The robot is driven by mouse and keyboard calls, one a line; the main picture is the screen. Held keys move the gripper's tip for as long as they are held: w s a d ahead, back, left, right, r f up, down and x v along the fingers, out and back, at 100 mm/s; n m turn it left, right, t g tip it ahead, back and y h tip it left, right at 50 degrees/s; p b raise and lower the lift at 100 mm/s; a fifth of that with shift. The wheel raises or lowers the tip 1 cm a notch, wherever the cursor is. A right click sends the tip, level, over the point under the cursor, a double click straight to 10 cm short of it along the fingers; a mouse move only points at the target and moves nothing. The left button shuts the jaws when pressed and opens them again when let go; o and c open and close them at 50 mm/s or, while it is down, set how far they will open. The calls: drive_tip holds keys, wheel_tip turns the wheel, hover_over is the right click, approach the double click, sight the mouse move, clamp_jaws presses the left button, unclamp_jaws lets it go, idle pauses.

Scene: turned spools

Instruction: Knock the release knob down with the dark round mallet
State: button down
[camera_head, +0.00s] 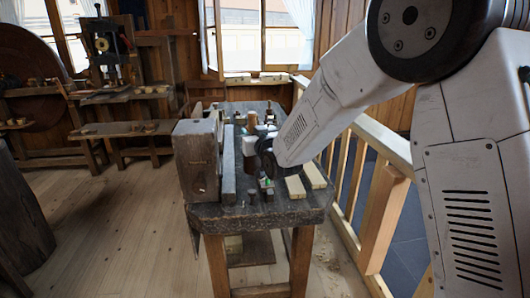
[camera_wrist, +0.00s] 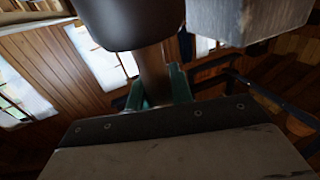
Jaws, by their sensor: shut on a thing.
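In the wrist view my gripper (camera_wrist: 158,88) has its two green fingers closed around a brown wooden handle. The dark round mallet head (camera_wrist: 130,22) sits at the top of that handle, cut off by the upper picture edge. In the head view the end of my arm is low over the right part of the workbench and hides most of the gripper and the mallet. Small upright pieces (camera_head: 251,197) stand near the bench's front edge; I cannot tell whether one is the release knob.
A grey square-ended block (camera_wrist: 248,16) is close to the mallet head's right. On the workbench (camera_head: 235,213), a tall wooden block (camera_head: 197,160) stands at the left and two pale slats (camera_head: 313,176) lie at the right. A wooden railing (camera_head: 377,215) runs along the right.

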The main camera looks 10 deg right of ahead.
drive_tip(key=shift+w+a+r, duration=0.15)
drive_tip(key=shift+a+r, duration=0.1)
drive_tip(key=shift+a, duration=0.15)
drive_tip(key=shift+f, duration=2.85)
drive_tip(key=shift+f, duration=1.85)
drive_tip(key=shift+r, duration=1.65)
drive_tip(key=shift+f, duration=0.1)
drive_tip(key=shift+f, duration=1.9)
